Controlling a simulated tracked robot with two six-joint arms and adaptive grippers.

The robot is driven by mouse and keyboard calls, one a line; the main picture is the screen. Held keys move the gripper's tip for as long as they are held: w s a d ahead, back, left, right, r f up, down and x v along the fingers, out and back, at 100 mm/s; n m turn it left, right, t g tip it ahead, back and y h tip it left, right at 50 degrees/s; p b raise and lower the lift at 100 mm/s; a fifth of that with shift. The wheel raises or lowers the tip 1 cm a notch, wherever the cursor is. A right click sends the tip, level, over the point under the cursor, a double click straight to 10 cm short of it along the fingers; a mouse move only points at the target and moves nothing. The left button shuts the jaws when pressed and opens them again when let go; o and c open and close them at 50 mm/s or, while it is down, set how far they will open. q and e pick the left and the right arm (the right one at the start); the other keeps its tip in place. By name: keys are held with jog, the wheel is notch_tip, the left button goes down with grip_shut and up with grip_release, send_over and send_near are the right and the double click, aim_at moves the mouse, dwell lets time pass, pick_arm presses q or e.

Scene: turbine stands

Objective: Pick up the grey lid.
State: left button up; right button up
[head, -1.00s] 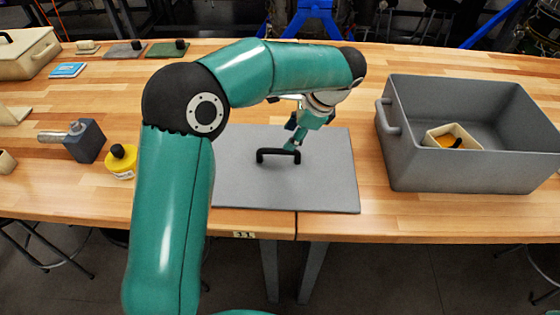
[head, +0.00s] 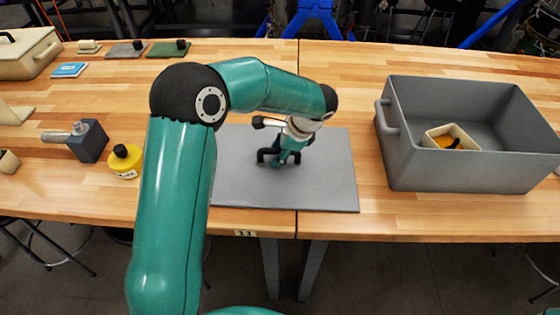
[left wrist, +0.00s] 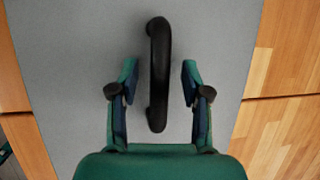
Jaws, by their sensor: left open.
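The grey lid (head: 325,180) lies flat on the wooden table, with a black arched handle (head: 266,157) on its top. In the left wrist view the lid (left wrist: 225,50) fills most of the picture. Its handle (left wrist: 158,75) runs lengthwise between the two fingers. My left gripper (head: 280,160) is over the handle, partly hiding it in the head view. In the left wrist view the left gripper (left wrist: 158,82) is open, with a finger on each side of the handle and a gap on both sides. My right gripper is not in view.
A grey bin (head: 460,170) stands to the right, holding a small cream box (head: 450,137) with something orange inside. A dark block with a handle (head: 87,142) and a yellow container (head: 124,163) stand to the left. A cream box (head: 25,55) is at the far left.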

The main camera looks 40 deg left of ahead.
aim_at(279, 149)
pick_arm(q)
grip_shut()
jog(key=shift+r, duration=0.15)
dwell(0.4)
notch_tip(279, 149, up, 20)
dwell(0.4)
jog(key=c, duration=0.8)
grip_release()
grip_shut()
